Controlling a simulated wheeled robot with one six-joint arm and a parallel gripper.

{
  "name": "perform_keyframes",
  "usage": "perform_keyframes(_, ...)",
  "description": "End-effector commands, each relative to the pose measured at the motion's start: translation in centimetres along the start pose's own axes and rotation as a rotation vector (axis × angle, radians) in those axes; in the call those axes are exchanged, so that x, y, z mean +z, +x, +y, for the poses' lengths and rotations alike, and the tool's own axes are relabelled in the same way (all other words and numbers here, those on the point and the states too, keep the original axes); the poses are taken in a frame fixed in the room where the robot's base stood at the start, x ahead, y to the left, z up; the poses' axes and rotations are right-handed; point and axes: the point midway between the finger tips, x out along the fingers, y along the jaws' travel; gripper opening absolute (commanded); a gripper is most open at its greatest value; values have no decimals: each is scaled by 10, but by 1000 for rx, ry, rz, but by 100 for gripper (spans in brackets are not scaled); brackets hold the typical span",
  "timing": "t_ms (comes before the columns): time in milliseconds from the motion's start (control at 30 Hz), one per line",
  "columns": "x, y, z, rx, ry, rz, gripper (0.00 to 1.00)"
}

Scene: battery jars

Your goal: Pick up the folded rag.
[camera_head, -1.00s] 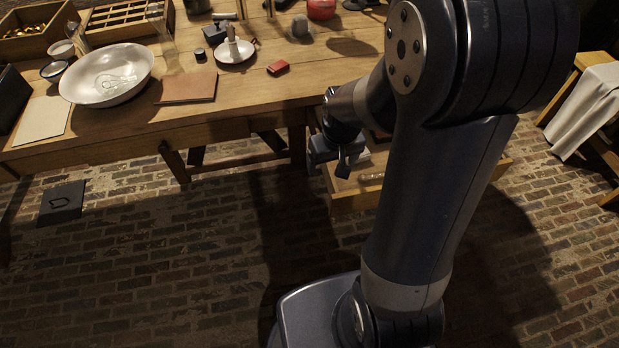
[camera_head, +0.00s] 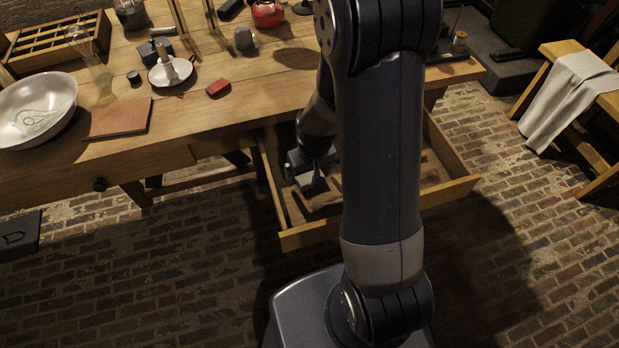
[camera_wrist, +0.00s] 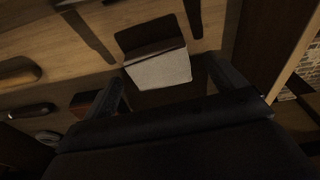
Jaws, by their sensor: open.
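A pale grey folded cloth, which looks like the folded rag (camera_wrist: 160,69), lies in the open drawer (camera_head: 452,193) under the table. In the wrist view it sits between the two fingers of my gripper (camera_wrist: 166,74), with a dark shadow beyond it. My gripper is open, and a gap shows beside the cloth; I cannot tell how high above it the fingertips are. In the head view my gripper (camera_head: 308,182) is down inside the drawer's left part, and my arm hides the drawer's middle.
The drawer's wooden walls stand close around my gripper. Other items lie in it, including a wooden-handled one (camera_wrist: 20,74). A cloth-draped stool (camera_head: 565,95) stands at the right.

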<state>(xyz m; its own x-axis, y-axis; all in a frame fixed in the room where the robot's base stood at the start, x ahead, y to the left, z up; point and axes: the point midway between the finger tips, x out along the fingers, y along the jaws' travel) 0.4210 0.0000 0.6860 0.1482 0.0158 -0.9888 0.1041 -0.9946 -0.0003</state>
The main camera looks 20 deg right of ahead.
Motion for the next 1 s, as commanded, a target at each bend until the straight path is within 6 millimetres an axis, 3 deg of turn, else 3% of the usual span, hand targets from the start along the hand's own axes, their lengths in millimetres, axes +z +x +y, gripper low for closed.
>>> perform_keyframes(100,0,10,0,0,0,-1,91)
perform_keyframes(367,0,11,0,0,0,1,91)
perform_keyframes(1000,0,11,0,0,0,1,43)
